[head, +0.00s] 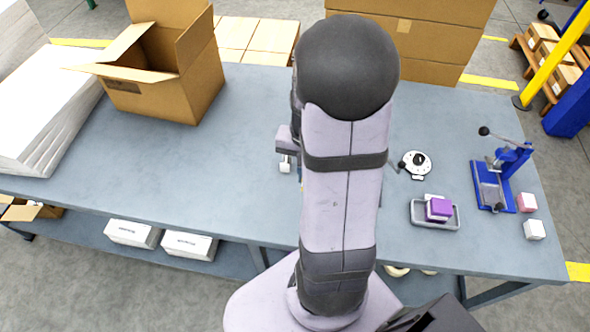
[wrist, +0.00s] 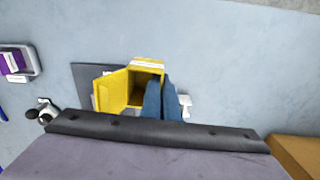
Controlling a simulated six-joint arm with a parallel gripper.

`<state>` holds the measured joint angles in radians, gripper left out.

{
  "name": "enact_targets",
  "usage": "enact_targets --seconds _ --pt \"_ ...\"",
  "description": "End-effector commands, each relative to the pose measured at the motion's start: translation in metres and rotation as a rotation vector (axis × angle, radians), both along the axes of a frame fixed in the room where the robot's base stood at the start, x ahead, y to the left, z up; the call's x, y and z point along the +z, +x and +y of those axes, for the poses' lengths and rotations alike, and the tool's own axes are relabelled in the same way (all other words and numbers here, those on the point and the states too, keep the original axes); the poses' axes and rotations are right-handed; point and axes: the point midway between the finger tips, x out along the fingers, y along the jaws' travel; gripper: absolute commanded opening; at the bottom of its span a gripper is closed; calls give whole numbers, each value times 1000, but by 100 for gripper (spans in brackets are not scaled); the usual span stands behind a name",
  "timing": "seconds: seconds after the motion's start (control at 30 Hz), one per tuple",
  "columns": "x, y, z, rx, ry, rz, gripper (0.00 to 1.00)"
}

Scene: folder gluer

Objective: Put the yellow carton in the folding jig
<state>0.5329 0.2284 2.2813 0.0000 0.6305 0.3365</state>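The yellow carton (wrist: 112,92) shows in the wrist view with its dark opening facing me and a panel angled out to the left. My gripper (wrist: 163,82) has two blue fingers close together at the carton's right side. One finger overlaps the opening and the other is just outside, with the right wall seemingly pinched between them. A flat dark grey plate (wrist: 88,74), perhaps part of the folding jig, shows behind the carton on the left. White parts (wrist: 185,104) show right of the fingers. In the head view my arm hides the carton and most of the gripper.
A purple carton (head: 438,208) lies in a grey tray (head: 418,219). Right of it stand a blue lever press (head: 493,190) and two small cartons. A round black-and-white device (head: 416,163) is near the arm. A large open cardboard box (head: 197,86) stands back left; the table left of centre is clear.

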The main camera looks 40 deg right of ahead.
Motion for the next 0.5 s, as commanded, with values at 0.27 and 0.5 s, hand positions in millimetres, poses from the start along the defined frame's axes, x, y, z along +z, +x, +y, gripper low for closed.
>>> enact_targets --seconds 0.27,0.5 --pt "-21 -51 -59 -253 5 6 0" --pt "-45 -33 -129 -263 -1 -1 0"
